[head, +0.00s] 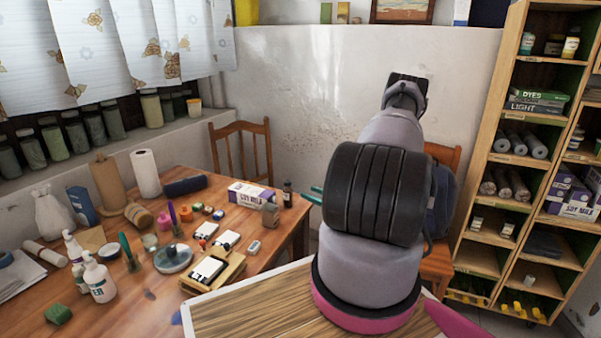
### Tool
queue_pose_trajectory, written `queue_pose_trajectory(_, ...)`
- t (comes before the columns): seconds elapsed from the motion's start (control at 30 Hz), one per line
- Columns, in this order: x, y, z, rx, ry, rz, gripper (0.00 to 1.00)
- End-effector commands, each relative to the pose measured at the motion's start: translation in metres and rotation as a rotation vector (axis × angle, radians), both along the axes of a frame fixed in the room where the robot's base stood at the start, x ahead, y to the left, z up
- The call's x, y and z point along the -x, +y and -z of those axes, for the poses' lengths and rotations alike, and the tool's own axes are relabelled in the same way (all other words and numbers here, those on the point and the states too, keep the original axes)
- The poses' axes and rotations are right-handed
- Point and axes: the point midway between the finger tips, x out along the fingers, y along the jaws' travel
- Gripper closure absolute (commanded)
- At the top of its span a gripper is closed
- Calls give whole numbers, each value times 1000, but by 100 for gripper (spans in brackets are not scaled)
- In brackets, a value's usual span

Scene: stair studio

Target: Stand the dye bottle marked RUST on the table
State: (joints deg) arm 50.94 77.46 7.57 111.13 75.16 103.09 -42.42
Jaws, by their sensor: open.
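No label reading RUST can be made out in the head view. A small dark bottle (287,194) with a pale label stands upright near the right back edge of the wooden table (262,262); its marking is too small to read.
A purple-white box (251,193) lies near the back. Shelves (515,160) stand at right with jars and boxes. Chairs (243,150) stand behind the table.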

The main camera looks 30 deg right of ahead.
Motion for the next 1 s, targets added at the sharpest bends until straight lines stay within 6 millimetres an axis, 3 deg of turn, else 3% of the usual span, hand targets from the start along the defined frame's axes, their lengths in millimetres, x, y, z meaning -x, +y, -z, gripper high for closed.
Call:
queue_pose_trajectory(0.13, -1, 1, -6, 8, -4, -15, 37)
queue_pose_trajectory(0.23, -8, 12, -29, 45, -19, -84, 37)
queue_pose_trajectory(0.4, -18, 59, -106, 183, -58, -331, 37)
queue_pose_trajectory(0.53, -11, 103, -166, 326, -80, -542, 37)
queue_pose_trajectory(0.8, 37, 182, -267, 677, -117, -913, 37)
queue_pose_trajectory(1.0, 87, 220, -323, 983, -149, -1111, 37)
